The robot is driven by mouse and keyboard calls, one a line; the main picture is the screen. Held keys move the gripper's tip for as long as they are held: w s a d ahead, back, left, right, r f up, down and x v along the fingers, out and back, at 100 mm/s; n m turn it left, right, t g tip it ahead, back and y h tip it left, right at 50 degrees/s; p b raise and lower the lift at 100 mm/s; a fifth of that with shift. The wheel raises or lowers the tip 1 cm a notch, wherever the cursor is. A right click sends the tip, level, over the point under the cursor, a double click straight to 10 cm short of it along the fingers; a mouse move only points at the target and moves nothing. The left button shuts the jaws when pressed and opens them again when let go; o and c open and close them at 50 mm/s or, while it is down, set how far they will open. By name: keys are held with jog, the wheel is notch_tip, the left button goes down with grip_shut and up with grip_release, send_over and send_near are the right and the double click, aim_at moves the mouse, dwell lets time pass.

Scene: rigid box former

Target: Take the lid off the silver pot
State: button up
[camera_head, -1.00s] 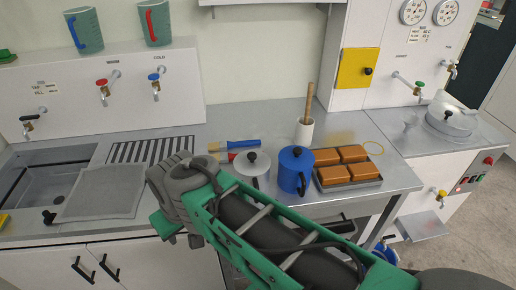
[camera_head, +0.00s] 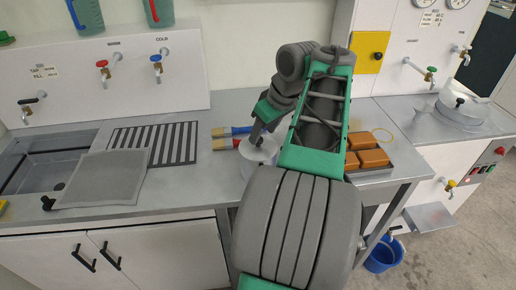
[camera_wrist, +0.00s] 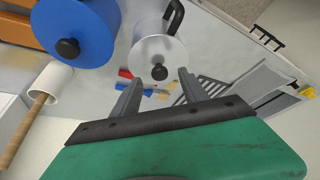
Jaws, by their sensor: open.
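The silver pot (camera_head: 262,154) stands on the metal counter, partly hidden behind my arm in the head view. Its flat lid carries a black knob, and in the wrist view the pot (camera_wrist: 155,48) shows a dark side handle at the top. The lid (camera_wrist: 172,58) sits on the pot. My gripper (camera_head: 257,138) is above the pot, pointing down at it. In the wrist view the gripper (camera_wrist: 159,80) is open, with the black knob (camera_wrist: 160,72) between the fingertips in the picture. I cannot tell whether the fingers are level with the knob.
A blue pot (camera_wrist: 85,22) stands close beside the silver one; my arm hides it in the head view. A white holder (camera_wrist: 54,78) with a wooden stick, brushes (camera_head: 222,144) and orange blocks (camera_head: 374,157) are nearby.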

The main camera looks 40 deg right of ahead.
aim_at(260, 140)
jog(key=x, duration=0.3)
jog(key=shift+w+d+f, duration=0.1)
jog(key=shift+w+f, duration=0.1)
grip_shut()
dwell(0.3)
